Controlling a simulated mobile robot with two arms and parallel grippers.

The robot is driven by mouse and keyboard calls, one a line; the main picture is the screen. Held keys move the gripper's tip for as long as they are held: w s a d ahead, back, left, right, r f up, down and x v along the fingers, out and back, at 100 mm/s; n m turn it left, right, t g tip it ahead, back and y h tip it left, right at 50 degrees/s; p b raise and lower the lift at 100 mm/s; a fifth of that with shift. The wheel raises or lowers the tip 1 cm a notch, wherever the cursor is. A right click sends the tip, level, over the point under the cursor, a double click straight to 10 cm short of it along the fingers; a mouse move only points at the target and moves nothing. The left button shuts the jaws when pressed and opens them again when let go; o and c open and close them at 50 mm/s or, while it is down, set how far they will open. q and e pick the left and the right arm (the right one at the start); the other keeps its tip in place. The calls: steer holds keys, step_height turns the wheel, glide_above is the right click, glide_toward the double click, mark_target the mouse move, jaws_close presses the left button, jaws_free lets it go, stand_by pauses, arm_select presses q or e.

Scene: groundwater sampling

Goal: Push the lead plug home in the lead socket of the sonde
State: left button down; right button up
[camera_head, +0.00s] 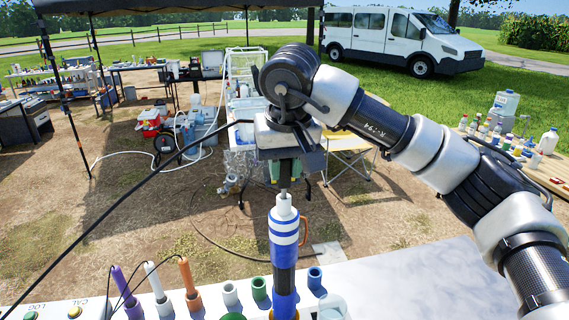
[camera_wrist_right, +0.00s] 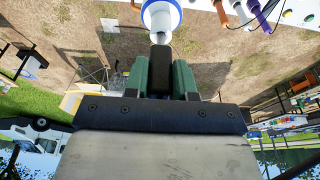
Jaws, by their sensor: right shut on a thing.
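A black lead (camera_head: 120,215) runs from the gripper to the lower left. My left gripper is out of view.
Purple, white and orange probes (camera_head: 187,278) stand left of the sonde, beside a panel (camera_head: 60,312) marked LOG and CAL. Green, white and blue cups (camera_head: 259,288) sit close to the sonde. A table of bottles (camera_head: 545,175) is at the right. The bench right of the sonde is mostly clear.

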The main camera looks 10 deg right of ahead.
steer(key=shift+s+b+x, duration=0.2)
steer(key=shift+b+x, duration=0.35)
steer(key=shift+x, duration=0.3)
steer(key=o, duration=0.9)
steer(key=shift+f, duration=0.1)
steer(key=shift+b+v, duration=1.15)
steer(key=shift+v, duration=4.3)
